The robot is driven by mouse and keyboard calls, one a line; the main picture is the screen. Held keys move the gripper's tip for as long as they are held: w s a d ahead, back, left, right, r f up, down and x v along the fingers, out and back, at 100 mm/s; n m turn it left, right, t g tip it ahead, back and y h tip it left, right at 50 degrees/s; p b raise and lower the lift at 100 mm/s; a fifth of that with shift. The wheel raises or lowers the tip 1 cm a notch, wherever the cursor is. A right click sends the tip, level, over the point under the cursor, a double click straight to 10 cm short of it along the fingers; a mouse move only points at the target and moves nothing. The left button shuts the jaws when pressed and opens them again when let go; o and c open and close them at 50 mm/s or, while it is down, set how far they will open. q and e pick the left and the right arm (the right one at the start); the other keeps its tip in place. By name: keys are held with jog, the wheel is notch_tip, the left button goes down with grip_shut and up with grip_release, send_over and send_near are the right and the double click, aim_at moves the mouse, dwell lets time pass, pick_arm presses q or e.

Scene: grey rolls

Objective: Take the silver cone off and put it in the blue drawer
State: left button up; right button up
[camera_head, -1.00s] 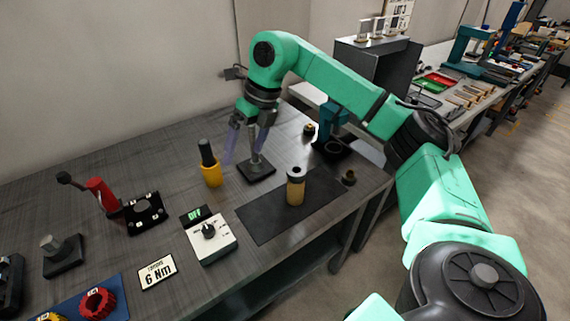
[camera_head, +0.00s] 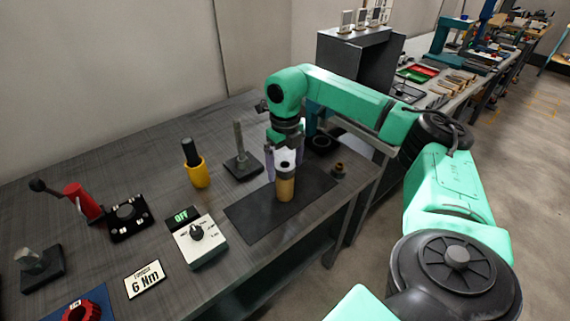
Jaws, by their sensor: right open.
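I cannot make out a silver cone or a blue drawer in the head view. My right gripper (camera_head: 285,166) points down over a tan cylinder (camera_head: 285,189) that stands upright on a dark mat (camera_head: 247,216). Its fingers are open, one on each side of the cylinder's top. Whether they touch it I cannot tell. The cylinder's top is partly hidden by the gripper. My left gripper is not in view.
A post on a square base (camera_head: 241,160), a yellow holder with a black handle (camera_head: 197,173), and a box with a knob and an OFF display (camera_head: 197,238) stand left of the mat. A grey cabinet (camera_head: 352,65) stands behind.

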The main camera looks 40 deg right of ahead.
jog(key=shift+f, duration=0.1)
grip_shut()
notch_tip(320, 180, up, 20)
jog(key=p, duration=0.6)
jog(key=shift+w, duration=0.1)
notch_tip(320, 180, down, 17)
jog(key=b, duration=1)
jog(key=shift+r, duration=0.2)
dwell(0.4)
